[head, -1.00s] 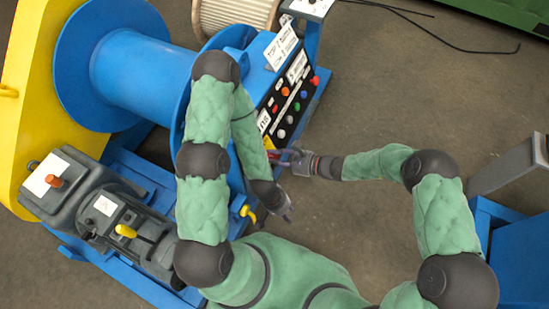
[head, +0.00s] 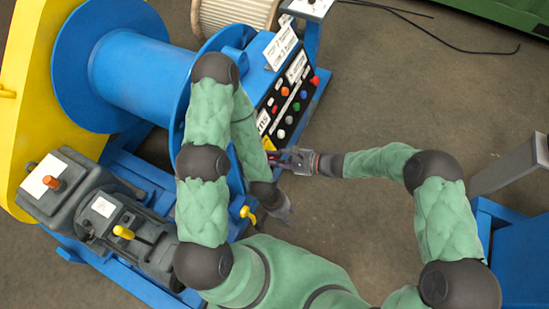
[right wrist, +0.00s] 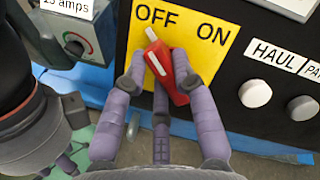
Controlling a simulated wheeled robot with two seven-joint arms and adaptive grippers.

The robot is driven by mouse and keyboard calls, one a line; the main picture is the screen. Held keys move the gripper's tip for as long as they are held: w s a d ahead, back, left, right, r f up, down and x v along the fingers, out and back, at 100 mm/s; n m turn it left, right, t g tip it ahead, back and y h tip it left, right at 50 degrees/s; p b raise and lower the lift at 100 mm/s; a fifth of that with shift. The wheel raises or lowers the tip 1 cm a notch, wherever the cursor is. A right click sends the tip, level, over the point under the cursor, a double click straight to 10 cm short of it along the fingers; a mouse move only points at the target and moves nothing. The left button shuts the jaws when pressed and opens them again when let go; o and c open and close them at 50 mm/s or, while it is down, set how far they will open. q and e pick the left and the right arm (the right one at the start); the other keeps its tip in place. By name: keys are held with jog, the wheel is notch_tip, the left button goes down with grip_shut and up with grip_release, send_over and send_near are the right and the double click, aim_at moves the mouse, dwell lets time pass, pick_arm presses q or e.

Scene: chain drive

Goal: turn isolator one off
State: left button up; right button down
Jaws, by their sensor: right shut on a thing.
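The isolator is a red handle (right wrist: 170,72) with a white tip, on a yellow plate (right wrist: 228,60) marked OFF and ON. In the right wrist view its tip leans up and left, towards the OFF word. Its number does not show. My right gripper (right wrist: 165,78) has its purple-grey fingers closed around the handle. In the head view my right gripper (head: 282,160) is at the panel's near end, beside the yellow plate (head: 268,144). My left gripper (head: 287,213) hangs lower, apart from the panel; its fingers are too small to judge.
The black panel (head: 290,100) carries several coloured buttons. A yellow lever (head: 247,214) is close to my left forearm.

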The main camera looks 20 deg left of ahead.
jog(key=c, duration=1)
grip_release()
jog(key=v, duration=1.2)
jog(key=shift+f, duration=0.1)
